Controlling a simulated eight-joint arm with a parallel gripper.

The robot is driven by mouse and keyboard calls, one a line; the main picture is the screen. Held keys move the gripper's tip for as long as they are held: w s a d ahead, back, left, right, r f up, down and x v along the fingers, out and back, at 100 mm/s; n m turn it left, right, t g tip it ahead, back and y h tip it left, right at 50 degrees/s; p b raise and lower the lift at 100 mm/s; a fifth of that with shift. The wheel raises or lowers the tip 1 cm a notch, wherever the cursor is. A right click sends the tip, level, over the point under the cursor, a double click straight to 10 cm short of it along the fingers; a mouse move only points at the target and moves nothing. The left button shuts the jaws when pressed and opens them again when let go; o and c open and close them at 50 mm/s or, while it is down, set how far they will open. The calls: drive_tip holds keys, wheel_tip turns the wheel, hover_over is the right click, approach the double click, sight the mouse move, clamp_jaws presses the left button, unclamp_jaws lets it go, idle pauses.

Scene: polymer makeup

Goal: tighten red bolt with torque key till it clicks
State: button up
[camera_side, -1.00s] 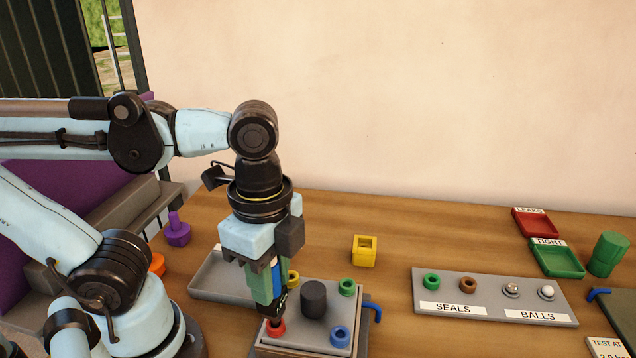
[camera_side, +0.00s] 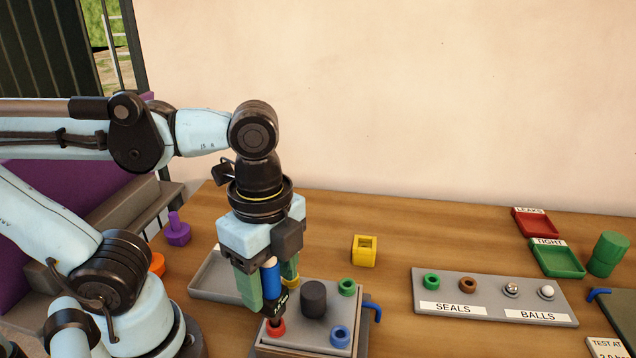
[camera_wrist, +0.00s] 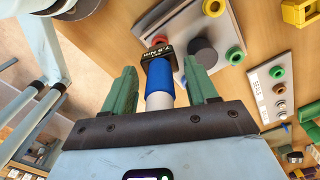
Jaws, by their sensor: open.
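The red bolt (camera_side: 276,328) is at the front left corner of the grey plate; its red edge also shows in the wrist view (camera_wrist: 159,40). The torque key stands roughly upright over it, with a blue handle (camera_side: 270,280) and a black head (camera_side: 276,303). In the wrist view the key's head (camera_wrist: 159,50) reads "7.5 Nm". The key's lower tip reaches the red bolt; how it is seated is hidden. My gripper (camera_side: 270,294) is open, its green fingers on either side of the blue handle, with gaps visible in the wrist view (camera_wrist: 160,75).
Blue (camera_side: 340,336), green (camera_side: 347,287) and yellow (camera_side: 292,280) bolts and a black cylinder (camera_side: 313,298) share the plate. A grey tray (camera_side: 210,277) lies behind left. A yellow block (camera_side: 364,251) and the seals-and-balls rack (camera_side: 490,290) stand right, with bare table between.

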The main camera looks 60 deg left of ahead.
wheel_tip(320, 180, up, 12)
drive_tip(key=shift+f, duration=0.1)
drive_tip(key=m, duration=0.3)
drive_tip(key=shift+r, duration=0.2)
drive_tip(key=m, duration=0.4)
drive_tip(key=shift+r+m, duration=0.1)
drive_tip(key=shift+m, duration=0.3)
drive_tip(key=m, duration=0.6)
drive_tip(key=shift+f+m, duration=0.2)
drive_tip(key=shift+m, duration=0.1)
wheel_tip(320, 180, down, 12)
drive_tip(key=shift+r, duration=0.2)
drive_tip(key=shift+c, duration=0.5)
clamp_jaws()
